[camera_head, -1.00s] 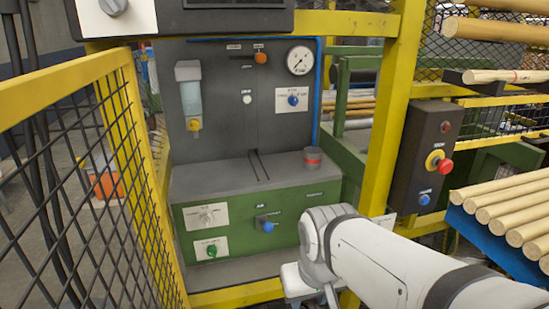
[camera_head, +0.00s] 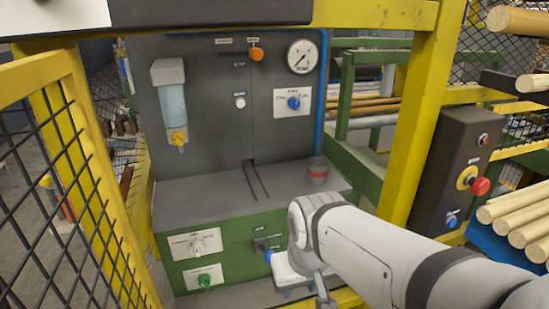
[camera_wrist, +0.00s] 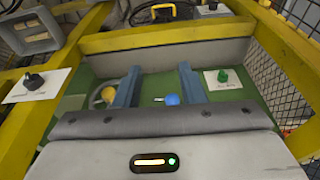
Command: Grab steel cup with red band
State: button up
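The steel cup with the red band (camera_head: 317,171) stands upright on the grey ledge (camera_head: 205,200), at its right end, near the back panel. It is small and grey with a red ring around it. The cup does not show in the wrist view. My gripper (camera_wrist: 158,82) shows two blue fingers standing well apart in the wrist view, with nothing held between them. In the head view my wrist is lower than the cup and nearer the camera, in front of the green control front (camera_head: 225,240). My fingers are mostly hidden there.
The back panel carries a gauge (camera_head: 300,57), an orange knob (camera_head: 256,54) and a bottle-like reservoir (camera_head: 171,100). Yellow posts (camera_head: 410,130) stand right of the ledge. A mesh fence (camera_head: 75,190) is at left. A red-button box (camera_head: 455,168) and wooden rods (camera_head: 520,215) are at right.

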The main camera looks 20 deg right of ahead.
aim_at(318, 169)
jog(key=shift+o, duration=0.4)
jog(key=shift+s+a, duration=0.1)
jog(key=shift+s, duration=0.05)
